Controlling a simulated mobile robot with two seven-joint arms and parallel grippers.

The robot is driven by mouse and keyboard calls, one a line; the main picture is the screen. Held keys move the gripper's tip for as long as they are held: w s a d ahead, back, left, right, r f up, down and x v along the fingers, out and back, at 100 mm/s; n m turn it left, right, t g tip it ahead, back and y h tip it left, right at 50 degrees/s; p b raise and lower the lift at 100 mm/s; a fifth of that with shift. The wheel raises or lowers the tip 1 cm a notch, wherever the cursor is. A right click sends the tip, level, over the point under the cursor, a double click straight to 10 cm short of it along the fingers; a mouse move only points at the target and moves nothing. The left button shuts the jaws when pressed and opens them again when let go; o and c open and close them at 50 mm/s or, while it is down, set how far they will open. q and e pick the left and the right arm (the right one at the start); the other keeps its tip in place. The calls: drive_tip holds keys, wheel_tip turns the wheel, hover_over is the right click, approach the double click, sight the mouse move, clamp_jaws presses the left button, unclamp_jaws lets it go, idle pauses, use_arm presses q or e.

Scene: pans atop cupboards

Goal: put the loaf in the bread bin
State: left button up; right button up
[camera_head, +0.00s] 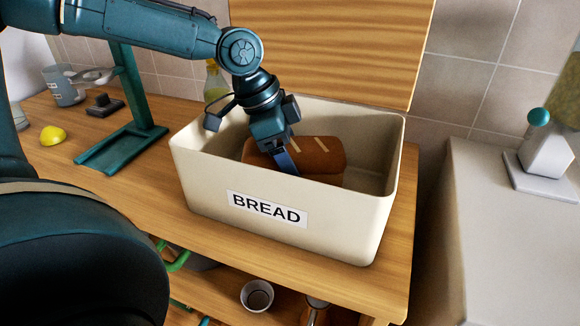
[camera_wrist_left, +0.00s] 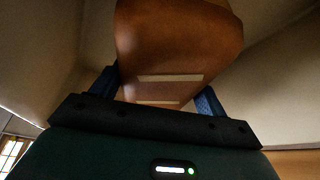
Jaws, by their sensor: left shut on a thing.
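The bread bin (camera_head: 340,218) is a cream, open-topped box with a "BREAD" label on its front, standing on the wooden counter. A brown loaf (camera_head: 318,155) with pale score marks is inside its walls. My left gripper (camera_head: 287,160) reaches down into the bin and is shut on the loaf. The left wrist view shows the loaf (camera_wrist_left: 180,45) between the two blue fingers of the gripper (camera_wrist_left: 158,95). Whether the loaf touches the bin floor cannot be told. My right gripper is not in view.
A wooden lid or board (camera_head: 335,45) stands upright behind the bin. A green stand (camera_head: 125,110), a yellow lemon (camera_head: 52,135) and a grey mug (camera_head: 63,86) are on the left counter. A bottle (camera_head: 215,82) is behind the bin. A white worktop (camera_head: 500,230) lies to the right.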

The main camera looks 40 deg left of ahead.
use_arm(q)
drive_tip(key=shift+f, duration=1.05)
drive_tip(key=o, duration=1.2)
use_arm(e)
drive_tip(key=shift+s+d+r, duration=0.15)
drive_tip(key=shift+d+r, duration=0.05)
use_arm(q)
drive_tip(key=p+v, duration=0.3)
drive_tip(key=v, duration=0.8)
drive_tip(key=shift+r, duration=0.1)
drive_tip(key=shift+s+a+r, duration=0.1)
drive_tip(key=shift+r, duration=0.3)
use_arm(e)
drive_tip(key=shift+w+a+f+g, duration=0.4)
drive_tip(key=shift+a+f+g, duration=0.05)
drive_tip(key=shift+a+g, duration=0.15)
